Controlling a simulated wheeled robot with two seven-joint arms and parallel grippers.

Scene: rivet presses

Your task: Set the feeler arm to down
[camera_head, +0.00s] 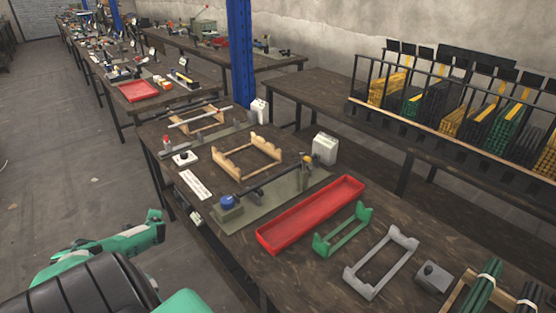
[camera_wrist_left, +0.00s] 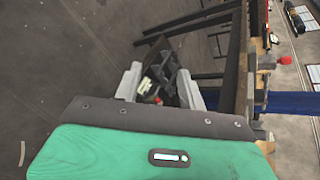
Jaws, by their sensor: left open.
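My left gripper (camera_head: 155,218) is off the bench's left side, apart from the fixture. In the left wrist view my left gripper (camera_wrist_left: 162,88) has its grey fingers spread. A dark item with a pale label (camera_wrist_left: 146,86) shows between them. My right gripper is out of view.
A red tray (camera_head: 310,216), a green cradle (camera_head: 343,230) and a grey cradle (camera_head: 382,264) lie right of the fixture. A wooden cradle (camera_head: 247,159) is behind it. A blue column (camera_head: 241,55) rises beyond. Floor (camera_head: 90,170) left of the bench is clear.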

